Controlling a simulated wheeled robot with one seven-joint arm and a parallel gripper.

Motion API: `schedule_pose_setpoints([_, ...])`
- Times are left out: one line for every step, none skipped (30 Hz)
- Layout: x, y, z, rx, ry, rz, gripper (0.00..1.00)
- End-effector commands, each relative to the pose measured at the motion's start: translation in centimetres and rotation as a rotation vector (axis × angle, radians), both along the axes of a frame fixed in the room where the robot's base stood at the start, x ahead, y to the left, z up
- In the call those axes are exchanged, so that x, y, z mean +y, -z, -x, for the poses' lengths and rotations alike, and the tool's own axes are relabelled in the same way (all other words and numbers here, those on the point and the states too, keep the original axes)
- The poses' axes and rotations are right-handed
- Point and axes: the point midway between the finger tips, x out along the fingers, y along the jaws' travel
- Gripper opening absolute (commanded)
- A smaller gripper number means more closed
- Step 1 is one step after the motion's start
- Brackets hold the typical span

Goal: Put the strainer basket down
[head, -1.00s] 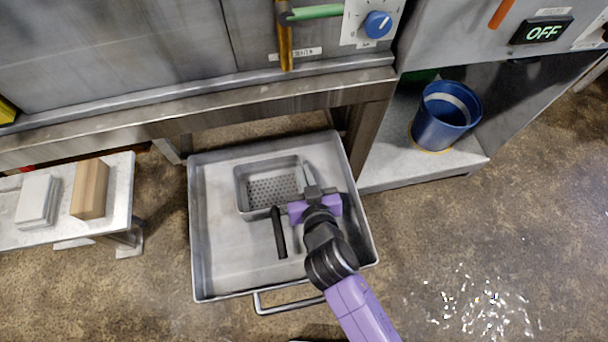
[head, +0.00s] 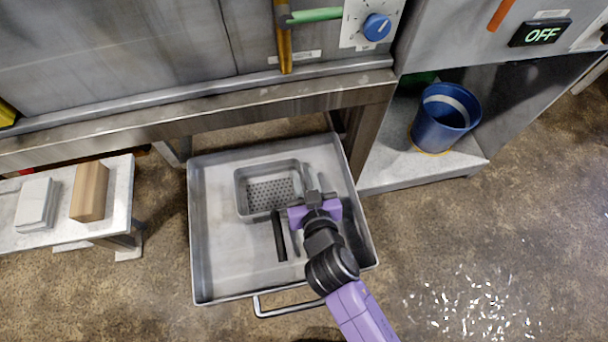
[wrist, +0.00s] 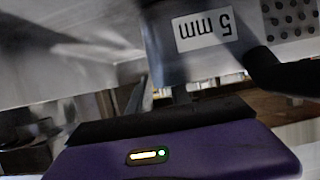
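The strainer basket (head: 244,207) is a grey metal box with a perforated floor and a black bar handle (head: 279,236) at its near side. It appears level, inside the large shallow metal tray (head: 217,270); I cannot tell whether it touches the tray floor. My gripper (head: 314,180) is at the basket's right side. In the wrist view the basket's metal side (wrist: 205,35), with an upside-down "5 mm" label, is right in front of my gripper (wrist: 180,92). The fingertips are mostly hidden, so their grip does not show clearly.
The tray has raised walls and a front handle (head: 290,306). A steel bench (head: 200,115) stands behind it. A low table (head: 60,228) with a white block and a brown block is at left. A blue bucket (head: 440,125) stands on a shelf at right.

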Motion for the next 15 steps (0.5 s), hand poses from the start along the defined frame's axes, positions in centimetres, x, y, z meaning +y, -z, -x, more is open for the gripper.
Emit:
schedule_pose_setpoints([-0.3,-0.2,0.9,0.003,0.001,0.002,0.24])
schedule_pose_setpoints([-0.5,-0.5,1.3,0.002,0.001,0.002,0.24])
schedule_pose_setpoints([-0.7,-0.8,2.0,0.003,0.001,0.001,0.24])
schedule_pose_setpoints([-0.8,-1.0,2.6,0.003,0.0,0.0,0.24])
schedule_pose_setpoints([-1.0,-1.2,3.2,0.004,0.0,0.0,0.24])
schedule_pose_setpoints([-1.3,-1.6,4.0,0.004,0.001,0.001,0.24])
schedule_pose_setpoints([-1.5,-1.8,4.6,0.004,0.002,0.001,0.24])
schedule_pose_setpoints([-1.6,-2.1,5.1,0.004,0.001,0.001,0.24])
schedule_pose_setpoints([-1.8,-2.3,5.9,0.005,0.002,0.002,0.24])
schedule_pose_setpoints([-2.0,-2.6,6.4,0.004,0.002,0.001,0.24])
schedule_pose_setpoints([-2.1,-2.8,6.9,0.005,0.002,0.001,0.24])
schedule_pose_setpoints([-2.3,-3.1,7.5,0.004,0.002,0.001,0.24])
schedule_pose_setpoints([-2.4,-3.3,7.9,0.004,0.002,0.001,0.24])
schedule_pose_setpoints([-2.5,-3.4,8.3,0.004,0.002,0.002,0.24])
schedule_pose_setpoints([-2.6,-3.6,8.7,0.003,0.001,0.001,0.24])
